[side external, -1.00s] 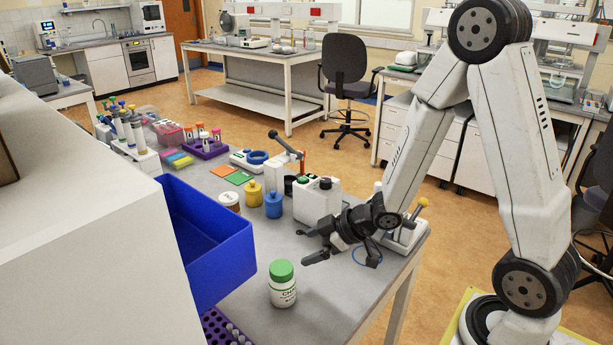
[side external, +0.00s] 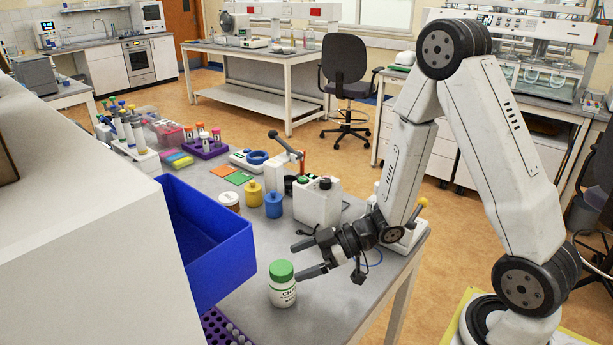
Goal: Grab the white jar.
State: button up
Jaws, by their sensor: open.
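The white jar (side external: 283,291) stands upright on the grey bench near its front edge. It has a green lid and a label with dark and green print. My gripper (side external: 301,261) is open, a little above and to the right of the jar, with its fingers pointing left. The nearer finger shows close beside the green lid. I cannot tell whether it touches the jar. Nothing shows between the fingers.
A blue bin (side external: 227,262) stands left of the jar, and a purple tube rack (side external: 214,327) lies below it. The bench between the jar and bottles is clear.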

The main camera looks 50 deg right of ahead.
aim_at(283, 267)
jog(key=shift+w+a+f, duration=0.25)
jog(key=shift+w+a, duration=0.15)
jog(key=shift+a, duration=0.05)
jog(key=shift+x, duration=2.6)
jog(key=shift+s+a, duration=0.15)
jog(key=c, duration=1.3)
jog(key=shift+r, duration=0.25)
jog(key=shift+r, duration=4.8)
